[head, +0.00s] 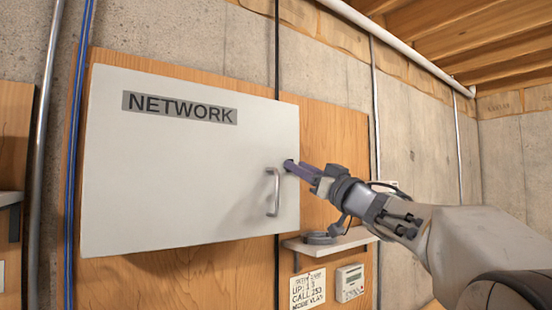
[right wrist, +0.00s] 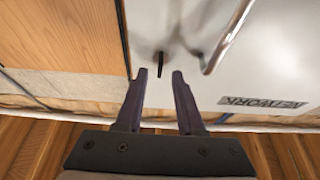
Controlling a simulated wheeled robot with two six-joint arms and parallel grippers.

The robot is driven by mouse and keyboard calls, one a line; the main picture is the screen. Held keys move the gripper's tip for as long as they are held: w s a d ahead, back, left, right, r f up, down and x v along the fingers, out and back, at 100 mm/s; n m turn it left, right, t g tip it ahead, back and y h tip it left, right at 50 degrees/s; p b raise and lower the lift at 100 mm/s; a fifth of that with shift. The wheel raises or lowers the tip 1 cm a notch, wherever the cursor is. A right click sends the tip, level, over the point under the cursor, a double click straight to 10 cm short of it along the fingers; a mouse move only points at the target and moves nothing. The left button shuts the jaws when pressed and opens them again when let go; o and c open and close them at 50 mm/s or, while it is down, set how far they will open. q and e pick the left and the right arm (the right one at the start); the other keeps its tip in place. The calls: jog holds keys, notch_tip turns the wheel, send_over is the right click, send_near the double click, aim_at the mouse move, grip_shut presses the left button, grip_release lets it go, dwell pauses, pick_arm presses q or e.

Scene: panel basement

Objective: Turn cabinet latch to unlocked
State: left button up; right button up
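The grey-white cabinet door (head: 180,175) labelled NETWORK is closed on a wooden board. Its small dark latch (right wrist: 160,62) is near the door's edge, beside the metal handle (head: 273,192). My right gripper (head: 292,167) is at the latch and partly covers it in the head view. In the right wrist view my right gripper (right wrist: 160,73) is open, with a fingertip on each side of the latch and gaps showing. I cannot tell whether the fingertips reach around the latch in depth. My left gripper is not in view.
The handle also shows in the right wrist view (right wrist: 228,37), close to one finger. Below the door's right corner is a small shelf (head: 345,241) with a coiled item (head: 318,238). A paper note (head: 307,289) and a small device (head: 350,282) are lower on the board.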

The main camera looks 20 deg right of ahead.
jog(key=shift+x, duration=0.75)
